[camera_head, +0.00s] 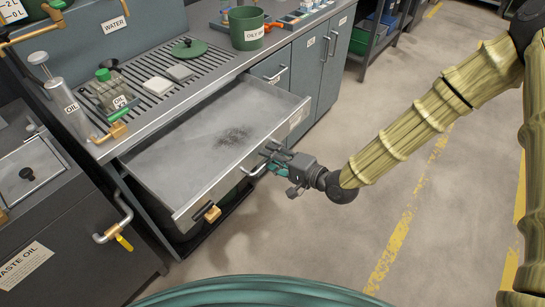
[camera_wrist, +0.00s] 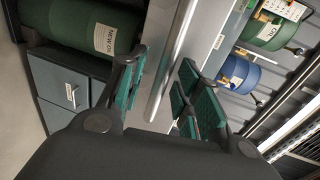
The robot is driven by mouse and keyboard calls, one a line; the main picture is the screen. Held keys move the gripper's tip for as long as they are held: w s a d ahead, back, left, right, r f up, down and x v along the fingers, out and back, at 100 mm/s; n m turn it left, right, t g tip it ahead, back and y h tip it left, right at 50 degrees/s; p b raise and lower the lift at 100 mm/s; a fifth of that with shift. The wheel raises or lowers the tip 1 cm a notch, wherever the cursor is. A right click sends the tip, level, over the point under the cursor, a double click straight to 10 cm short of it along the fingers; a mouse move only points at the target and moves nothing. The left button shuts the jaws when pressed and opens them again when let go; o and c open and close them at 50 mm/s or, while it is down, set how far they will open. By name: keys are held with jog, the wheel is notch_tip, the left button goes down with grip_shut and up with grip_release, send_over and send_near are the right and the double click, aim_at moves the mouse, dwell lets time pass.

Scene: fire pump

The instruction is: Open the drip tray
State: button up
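The drip tray (camera_head: 190,150) is a shallow grey metal drawer with a dark stain inside. It is pulled well out from under the slatted bench top. Its front has a bar handle (camera_head: 255,169) and a brass fitting (camera_head: 211,213) at the lower left. My gripper (camera_head: 268,162) is at the front beside the handle. In the wrist view, my gripper (camera_wrist: 163,88) has its two teal-padded fingers apart, with a pale metal edge (camera_wrist: 177,50) running between them. A gap shows between the fingers; contact with the handle is unclear.
A waste oil cabinet (camera_head: 60,245) with a brass valve stands at left. Grey cupboards (camera_head: 308,65) adjoin at right. The floor in front is clear.

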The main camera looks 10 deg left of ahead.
jog(key=shift+d, duration=0.15)
jog(key=v, duration=1.1)
jog(key=shift+s+d, duration=0.25)
jog(key=shift+d, duration=0.05)
jog(key=s+d+f+g+h+p, duration=0.1)
jog(key=s+d+f+h, duration=0.15)
jog(key=f, duration=0.35)
jog(key=s+d+f+n+g+h, duration=0.1)
jog(key=s+d+f+h, duration=0.15)
jog(key=s+f, duration=0.2)
jog(key=s+d+f+h+p, duration=0.1)
jog(key=s+d+f+h, duration=0.15)
jog(key=f, duration=0.35)
jog(key=s+d+f+n+g+h+p, duration=0.1)
jog(key=s+d+f+n+g+h, duration=0.1)
jog(key=s+d, duration=0.6)
jog(key=s+d+f+n+g+h, duration=0.2)
jog(key=s+d+f+h, duration=0.2)
jog(key=s+d, duration=0.4)
jog(key=shift+s+d+f+g+p, duration=0.15)
jog(key=shift+s+f+g+p, duration=0.25)
jog(key=shift+f, duration=0.5)
jog(key=shift+h, duration=0.25)
